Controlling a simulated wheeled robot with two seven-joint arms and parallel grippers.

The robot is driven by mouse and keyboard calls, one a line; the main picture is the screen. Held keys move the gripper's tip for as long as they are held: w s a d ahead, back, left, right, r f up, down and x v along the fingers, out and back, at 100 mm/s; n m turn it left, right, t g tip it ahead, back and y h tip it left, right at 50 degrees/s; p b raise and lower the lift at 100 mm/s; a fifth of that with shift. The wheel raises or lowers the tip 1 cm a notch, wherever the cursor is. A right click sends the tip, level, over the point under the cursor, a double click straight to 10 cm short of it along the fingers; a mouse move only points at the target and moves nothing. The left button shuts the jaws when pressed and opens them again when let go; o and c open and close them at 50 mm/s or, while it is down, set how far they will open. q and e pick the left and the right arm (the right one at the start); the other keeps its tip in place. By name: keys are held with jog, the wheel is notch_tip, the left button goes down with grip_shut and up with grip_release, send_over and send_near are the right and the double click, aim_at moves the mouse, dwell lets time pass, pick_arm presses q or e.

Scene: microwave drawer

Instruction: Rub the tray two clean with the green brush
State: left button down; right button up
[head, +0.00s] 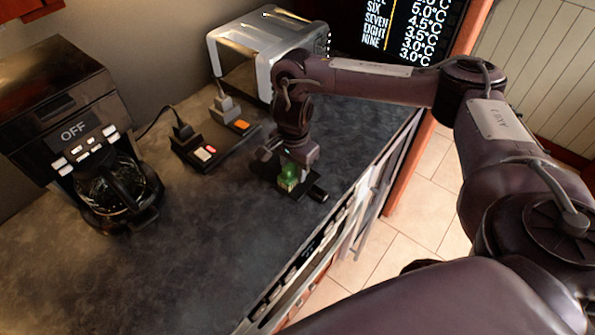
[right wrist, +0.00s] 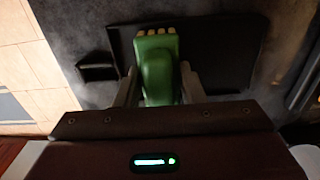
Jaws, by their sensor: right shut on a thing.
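The green brush (head: 288,177) is held between the fingers of my right gripper (head: 291,168), low over the counter near its front edge. In the right wrist view the green brush (right wrist: 158,67) points away from my right gripper (right wrist: 159,88), whose fingers are shut on its sides. Its pale bristle tips show at the far end. A flat black tray (right wrist: 228,55) lies under and beside the brush. Whether the bristles touch the tray cannot be told. In the head view the arm and gripper hide much of the tray. My left gripper is not in view.
A coffee maker (head: 75,125) with a glass pot stands at the left. A silver toaster-like appliance (head: 262,45) stands at the back. Black switch strips (head: 208,154) with plugs lie between them. A small black block (head: 318,193) sits by the counter's front edge. The near-left counter is clear.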

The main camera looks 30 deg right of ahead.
dwell(0.3)
jog(key=shift+w+a+f+b, duration=0.15)
jog(key=shift+w+a+b, duration=0.05)
jog(key=shift+w+b, duration=0.4)
jog(key=shift+w+a, duration=0.2)
jog(key=shift+w, duration=0.55)
jog(key=shift+r, duration=0.25)
notch_tip(320, 180, up, 7)
jog(key=p, duration=0.7)
